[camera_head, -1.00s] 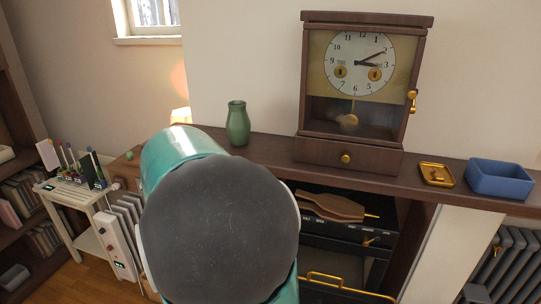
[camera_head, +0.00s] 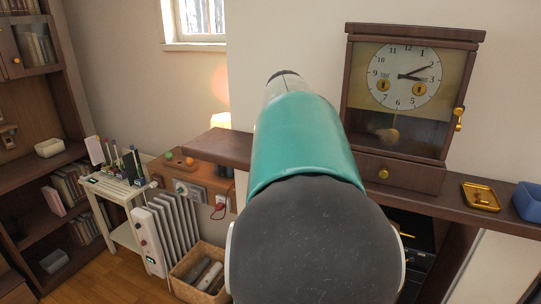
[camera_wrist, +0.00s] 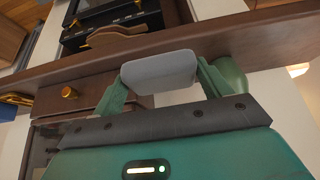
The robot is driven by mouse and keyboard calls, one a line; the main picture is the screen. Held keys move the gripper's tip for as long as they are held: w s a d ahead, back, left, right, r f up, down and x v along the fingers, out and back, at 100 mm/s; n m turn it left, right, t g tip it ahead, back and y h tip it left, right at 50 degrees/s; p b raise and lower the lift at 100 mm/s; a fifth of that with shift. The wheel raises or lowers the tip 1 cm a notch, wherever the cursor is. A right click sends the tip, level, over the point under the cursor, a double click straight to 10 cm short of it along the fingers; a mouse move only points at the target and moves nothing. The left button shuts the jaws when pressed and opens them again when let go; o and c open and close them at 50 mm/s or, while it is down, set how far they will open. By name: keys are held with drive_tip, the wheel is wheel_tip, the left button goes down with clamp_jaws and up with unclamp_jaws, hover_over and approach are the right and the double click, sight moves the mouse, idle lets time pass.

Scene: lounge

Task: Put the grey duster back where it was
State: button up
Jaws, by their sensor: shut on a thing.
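In the wrist view my gripper (camera_wrist: 160,78) is shut on the grey duster (camera_wrist: 158,70), a rounded grey block held between the two green fingers. It shows in front of the dark wooden mantel shelf (camera_wrist: 262,42); I cannot tell whether it touches it. In the head view my arm hides the gripper and the duster. The mantel shelf (camera_head: 225,147) also shows there on both sides of my arm.
The pendulum clock (camera_head: 408,105) stands on the mantel right of my arm, with a brass tray (camera_head: 481,196) and blue box (camera_head: 529,201) beyond. A green vase (camera_wrist: 229,76) is close behind the right finger. A wicker basket (camera_head: 181,285) stands low on the left.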

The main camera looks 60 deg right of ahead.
drive_tip(key=d, duration=0.3)
drive_tip(key=w+d+f, duration=0.1)
drive_tip(key=d, duration=0.3)
drive_tip(key=d+f, duration=0.1)
drive_tip(key=d, duration=0.2)
drive_tip(key=shift+w+d+f, duration=0.1)
drive_tip(key=shift+w+d, duration=0.2)
drive_tip(key=shift+w, duration=0.1)
wheel_tip(320, 180, down, 4)
drive_tip(key=shift+f, duration=0.25)
drive_tip(key=shift+d+f, duration=0.15)
drive_tip(key=shift+d, duration=0.05)
drive_tip(key=o, duration=0.7)
drive_tip(key=shift+f, duration=0.15)
drive_tip(key=shift+o, duration=0.2)
